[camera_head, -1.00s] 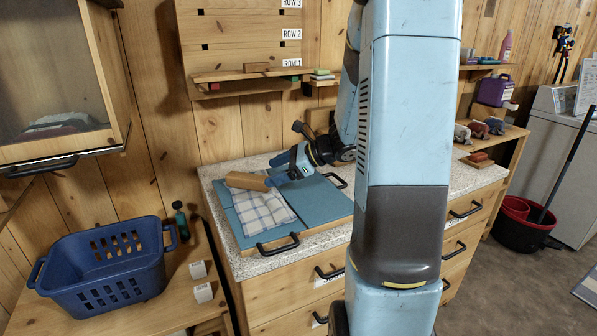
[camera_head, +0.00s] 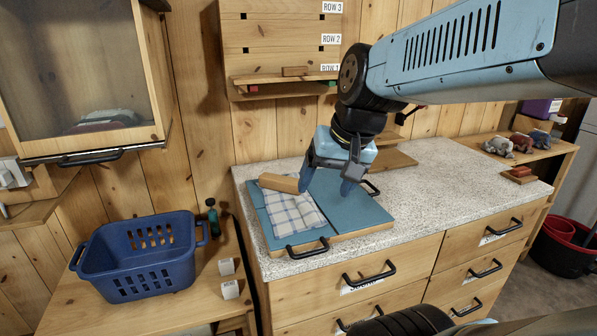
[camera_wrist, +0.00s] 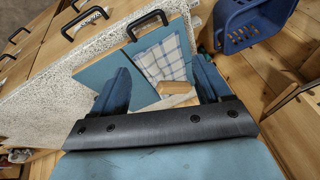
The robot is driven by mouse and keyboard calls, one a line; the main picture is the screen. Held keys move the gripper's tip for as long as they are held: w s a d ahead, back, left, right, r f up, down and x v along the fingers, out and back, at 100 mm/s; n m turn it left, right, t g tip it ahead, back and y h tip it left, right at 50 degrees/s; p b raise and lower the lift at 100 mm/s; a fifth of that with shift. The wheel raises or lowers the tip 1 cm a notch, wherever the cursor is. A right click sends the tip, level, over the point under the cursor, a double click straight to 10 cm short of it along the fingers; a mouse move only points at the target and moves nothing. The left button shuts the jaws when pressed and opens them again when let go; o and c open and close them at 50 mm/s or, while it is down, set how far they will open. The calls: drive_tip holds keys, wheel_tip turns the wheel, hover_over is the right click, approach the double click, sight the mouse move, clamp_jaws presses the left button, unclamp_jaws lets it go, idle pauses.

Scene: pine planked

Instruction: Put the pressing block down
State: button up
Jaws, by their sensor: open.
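The pressing block (camera_head: 280,183), a plain wooden bar, lies at the far end of the checked cloth (camera_head: 292,207) on the blue pressing board (camera_head: 350,218). In the wrist view the block (camera_wrist: 175,87) shows beyond my gripper, close to the right finger. My gripper (camera_head: 326,187) is open, with its fingers pointing down over the board, to the right of the block. The left finger is near the block's right end; I cannot tell whether they touch. Nothing is seen held between the fingers.
The board has black handles at its ends and lies on a speckled counter (camera_head: 440,175), clear to the right. A blue basket (camera_head: 140,258) and two small white blocks stand on the lower left bench. A row rack (camera_head: 280,45) and a glass-fronted cabinet hang behind.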

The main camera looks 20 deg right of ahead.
drive_tip(key=s+r+n, duration=0.1)
drive_tip(key=s+d+r+n+t+h, duration=0.1)
drive_tip(key=shift+s+d+n+h, duration=0.15)
drive_tip(key=shift+s+n+h, duration=0.05)
drive_tip(key=shift+n+h, duration=0.1)
